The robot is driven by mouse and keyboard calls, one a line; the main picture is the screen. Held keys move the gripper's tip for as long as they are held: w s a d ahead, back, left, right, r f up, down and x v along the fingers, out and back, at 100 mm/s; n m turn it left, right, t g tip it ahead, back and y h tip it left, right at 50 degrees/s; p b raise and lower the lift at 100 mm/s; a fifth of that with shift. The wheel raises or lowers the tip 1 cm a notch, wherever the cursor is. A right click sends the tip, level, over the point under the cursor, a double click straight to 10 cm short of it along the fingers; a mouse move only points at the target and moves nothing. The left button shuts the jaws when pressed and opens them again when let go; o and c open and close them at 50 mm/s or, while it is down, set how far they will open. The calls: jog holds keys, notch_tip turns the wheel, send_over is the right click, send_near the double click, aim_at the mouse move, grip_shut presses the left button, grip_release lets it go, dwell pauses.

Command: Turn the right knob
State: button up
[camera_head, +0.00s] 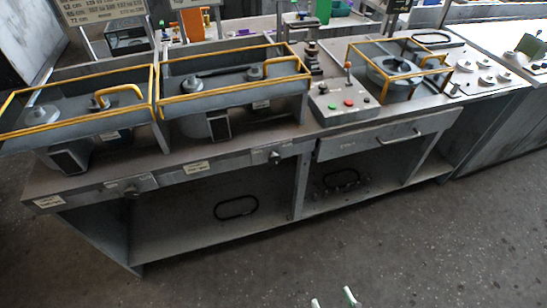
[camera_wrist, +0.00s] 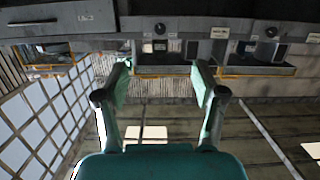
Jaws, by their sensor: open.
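The right knob (camera_head: 274,157) is a small dark round knob on the front edge of the grey workbench (camera_head: 235,162). In the wrist view, where the scene appears upside down, the right knob (camera_wrist: 160,28) lies near the top, beyond the gap between my fingertips. A second, left knob (camera_head: 132,192) sits further left on the same edge; it also shows in the wrist view (camera_wrist: 271,31), toward the right. My gripper (camera_head: 333,299) shows only its fingertips at the bottom of the head view. It is open and empty (camera_wrist: 162,76), apart from the bench and knobs.
A drawer (camera_head: 385,135) is right of the knobs. A control box (camera_head: 342,104) with a lever and buttons stands on the bench. Yellow-railed blower units (camera_head: 232,90) stand behind the knobs. The floor (camera_head: 400,240) in front is clear.

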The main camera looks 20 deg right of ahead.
jog(key=w+f+t, duration=0.1)
jog(key=w+f, duration=0.2)
jog(key=w, duration=1.2)
jog(key=n+t, duration=0.1)
send_near(275, 161)
jog(key=w, duration=0.9)
jog(key=shift+w+f, duration=0.15)
jog(key=shift+w, duration=0.1)
jog(key=c, duration=1.1)
jog(key=shift+c, duration=0.2)
jog(key=shift+m, duration=0.4)
